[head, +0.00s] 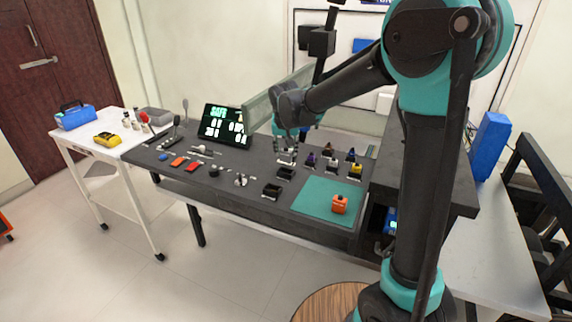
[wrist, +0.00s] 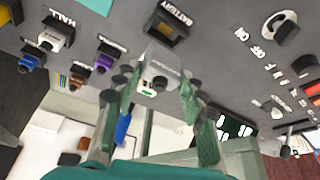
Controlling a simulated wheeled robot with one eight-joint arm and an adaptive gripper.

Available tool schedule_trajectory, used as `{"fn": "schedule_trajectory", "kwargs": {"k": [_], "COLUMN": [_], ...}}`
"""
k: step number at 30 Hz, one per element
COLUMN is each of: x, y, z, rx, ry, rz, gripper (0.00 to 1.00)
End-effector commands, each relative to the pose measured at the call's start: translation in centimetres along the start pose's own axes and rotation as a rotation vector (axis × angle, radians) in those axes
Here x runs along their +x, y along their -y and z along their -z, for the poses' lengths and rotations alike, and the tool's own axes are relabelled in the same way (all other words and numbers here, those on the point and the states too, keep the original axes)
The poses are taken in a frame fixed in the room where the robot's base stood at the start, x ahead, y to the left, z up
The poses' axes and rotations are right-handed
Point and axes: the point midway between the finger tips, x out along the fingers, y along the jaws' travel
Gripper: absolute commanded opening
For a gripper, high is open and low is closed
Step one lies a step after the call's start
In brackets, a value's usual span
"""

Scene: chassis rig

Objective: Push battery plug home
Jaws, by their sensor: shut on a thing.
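My gripper (head: 286,145) is low over the back part of the dark console, and the wrist view shows its fingers (wrist: 157,80) on either side of a pale grey block (wrist: 158,66). The gripper is shut on this block; I cannot tell whether it is the battery plug or whether it is seated. A black socket (wrist: 166,30) marked BATTERY lies just beyond the fingertips in the wrist view, apart from them, and looks empty.
Knobs and switches lie to the right. A screen (head: 226,125) reading SAFE stands at the console's back. A white side table (head: 108,150) stands left.

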Motion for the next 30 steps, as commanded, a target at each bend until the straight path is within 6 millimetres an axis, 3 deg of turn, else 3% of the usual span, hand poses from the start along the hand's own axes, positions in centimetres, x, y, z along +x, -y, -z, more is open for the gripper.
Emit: {"fn": "schedule_trajectory", "kwargs": {"k": [15,30], "x": [5.3,6.2], "y": [0.0,0.0], "z": [-2.2,-2.5], "rx": [0.000,0.000], "ry": [0.000,0.000], "rz": [0.000,0.000], "gripper": [0.12,0.12]}}
